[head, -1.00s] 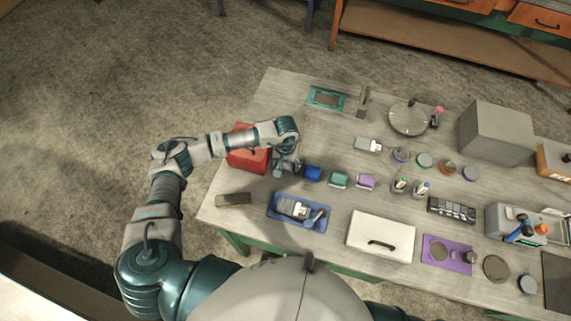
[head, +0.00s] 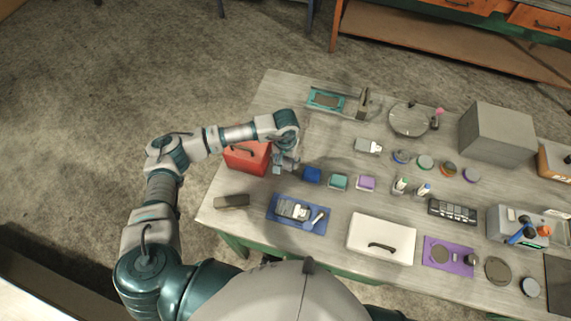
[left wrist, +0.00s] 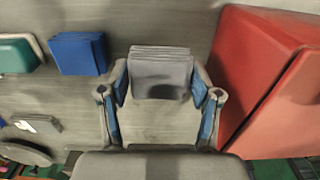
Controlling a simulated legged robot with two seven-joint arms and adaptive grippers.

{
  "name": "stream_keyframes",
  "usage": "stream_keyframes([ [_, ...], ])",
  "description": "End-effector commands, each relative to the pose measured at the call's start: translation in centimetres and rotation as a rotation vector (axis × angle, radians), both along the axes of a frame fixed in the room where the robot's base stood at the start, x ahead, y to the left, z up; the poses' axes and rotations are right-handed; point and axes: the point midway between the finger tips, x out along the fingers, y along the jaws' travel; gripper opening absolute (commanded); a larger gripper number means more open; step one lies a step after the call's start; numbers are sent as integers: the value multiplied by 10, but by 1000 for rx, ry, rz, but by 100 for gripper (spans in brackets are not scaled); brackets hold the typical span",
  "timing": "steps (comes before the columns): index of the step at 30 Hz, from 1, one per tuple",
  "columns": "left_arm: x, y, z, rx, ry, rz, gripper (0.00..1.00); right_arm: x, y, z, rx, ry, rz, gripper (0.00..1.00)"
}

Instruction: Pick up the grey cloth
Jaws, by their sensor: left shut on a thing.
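The grey cloth (left wrist: 160,75) is a folded stack, seen in the left wrist view between the two fingers of my left gripper (left wrist: 160,88). The fingers with blue inner pads are closed against its sides. In the head view my left gripper (head: 284,163) is over the left part of the table, just right of the red box, and mostly covers the cloth. I cannot tell how far the cloth is above the tabletop. My right gripper is not in view.
The red box (head: 246,157) stands close beside the gripper; it also fills the right of the left wrist view (left wrist: 270,80). Blue (head: 312,174), teal (head: 338,181) and purple (head: 366,183) folded cloths lie in a row to the right. A blue tray (head: 311,226) is nearer me.

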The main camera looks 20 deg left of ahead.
Motion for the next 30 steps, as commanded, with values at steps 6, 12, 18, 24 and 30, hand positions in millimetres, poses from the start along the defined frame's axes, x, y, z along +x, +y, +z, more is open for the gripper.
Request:
stream_keyframes([
  [6, -51, -5, 2, -1, 1, -5, 30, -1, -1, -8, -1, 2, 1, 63],
  [12, -106, -11, 6, -1, 2, -6, 30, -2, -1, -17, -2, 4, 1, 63],
  [18, -143, -16, 11, 0, 2, -3, 30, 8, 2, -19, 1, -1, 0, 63],
  [24, -158, -18, 13, 0, 1, 0, 30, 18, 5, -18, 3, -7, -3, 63],
  [30, -159, -18, 14, 0, 1, 1, 30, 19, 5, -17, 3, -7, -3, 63],
])
